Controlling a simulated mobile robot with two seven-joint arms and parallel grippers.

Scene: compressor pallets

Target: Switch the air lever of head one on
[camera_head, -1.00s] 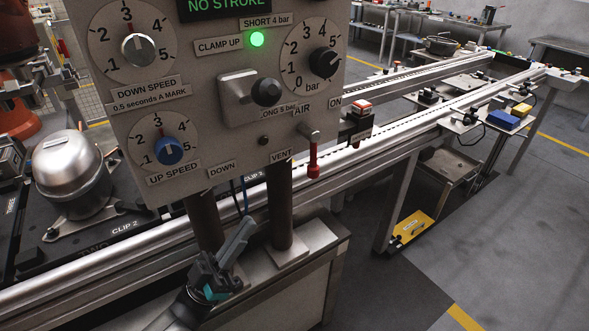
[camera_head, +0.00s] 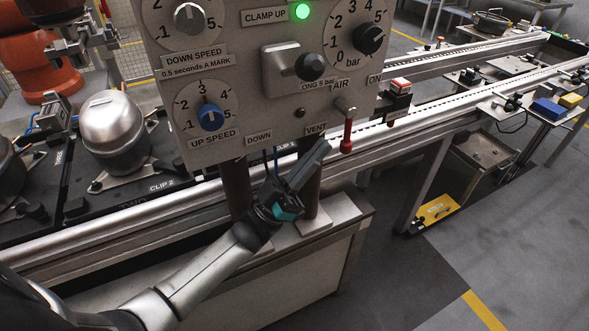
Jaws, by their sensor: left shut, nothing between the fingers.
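The air lever (camera_head: 347,134) is a red handle on a pivot at the lower right of the grey control panel (camera_head: 225,142). It hangs straight down, beside the VENT label (camera_head: 316,129). The AIR label is above it and the ON label (camera_head: 375,79) is up to its right. My left gripper (camera_head: 316,160) is shut and empty. It is just below the panel's lower edge, in front of a dark post, pointing up and right. In the picture it is a little left of and below the lever's red end, apart from it. My right gripper is not in view.
Dials and a black-knobbed clamp switch (camera_head: 309,66) stick out of the panel above. A metal rail (camera_head: 400,133) runs behind it. A silver compressor (camera_head: 113,130) stands on a pallet at left. The floor at lower right is clear.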

